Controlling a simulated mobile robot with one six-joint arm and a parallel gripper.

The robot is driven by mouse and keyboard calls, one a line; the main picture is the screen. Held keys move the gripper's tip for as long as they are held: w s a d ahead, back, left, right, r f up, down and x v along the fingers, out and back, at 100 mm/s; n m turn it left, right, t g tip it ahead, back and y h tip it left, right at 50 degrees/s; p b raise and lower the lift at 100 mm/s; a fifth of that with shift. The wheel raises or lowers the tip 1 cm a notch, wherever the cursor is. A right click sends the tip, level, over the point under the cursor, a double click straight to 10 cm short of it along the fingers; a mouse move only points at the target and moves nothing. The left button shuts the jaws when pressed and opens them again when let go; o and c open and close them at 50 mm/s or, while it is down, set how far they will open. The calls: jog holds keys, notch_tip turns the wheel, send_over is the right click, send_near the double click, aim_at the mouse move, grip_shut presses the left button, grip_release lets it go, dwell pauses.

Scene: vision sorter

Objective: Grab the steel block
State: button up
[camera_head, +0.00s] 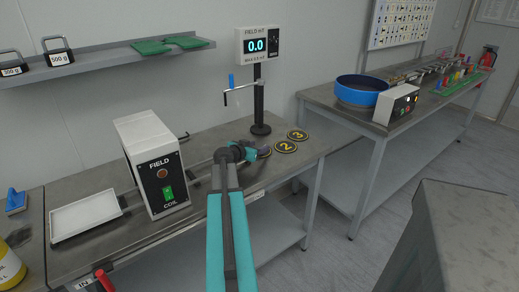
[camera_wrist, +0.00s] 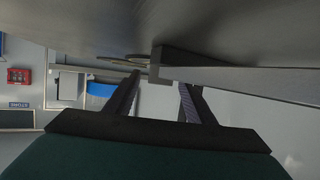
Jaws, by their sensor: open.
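I cannot clearly make out a steel block in either view. My gripper (camera_head: 252,152) is low over the back bench top (camera_head: 105,242), right of the coil box, and partly covers the marker discs. In the wrist view the two dark fingers of my gripper (camera_wrist: 159,88) stand apart, with no object visibly held between them. A long grey bar-like piece with a dark end (camera_wrist: 235,78) lies close beyond the fingers; I cannot tell what it is. A broad grey surface fills the top of the wrist view.
The white field coil box (camera_head: 153,165) and a white tray (camera_head: 84,216) stand left. Numbered discs (camera_head: 286,147) lie right of my gripper, below the meter stand (camera_head: 259,100). A blue bowl (camera_head: 360,91) is on the right bench. A grey block-like surface (camera_head: 455,235) is at front right.

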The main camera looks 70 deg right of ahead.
jog(key=shift+c, duration=0.4)
grip_shut()
jog(key=shift+r, duration=0.15)
jog(key=shift+r, duration=1.3)
jog(key=s+a, duration=0.2)
jog(key=s+a+r+b, duration=0.1)
jog(key=s+a, duration=0.1)
jog(key=s, duration=0.1)
jog(key=s+a+b, duration=0.1)
jog(key=s+a, duration=0.1)
jog(key=s, duration=0.1)
jog(key=shift+a+r, duration=0.3)
jog(key=shift+a, duration=0.1)
jog(key=shift+s+a+b, duration=0.15)
jog(key=shift+s+b, duration=0.05)
jog(key=shift+b, duration=0.1)
jog(key=shift+s+f+b, duration=0.1)
jog(key=shift+b, duration=0.8)
jog(key=shift+s+b, duration=0.1)
jog(key=shift+b, duration=0.25)
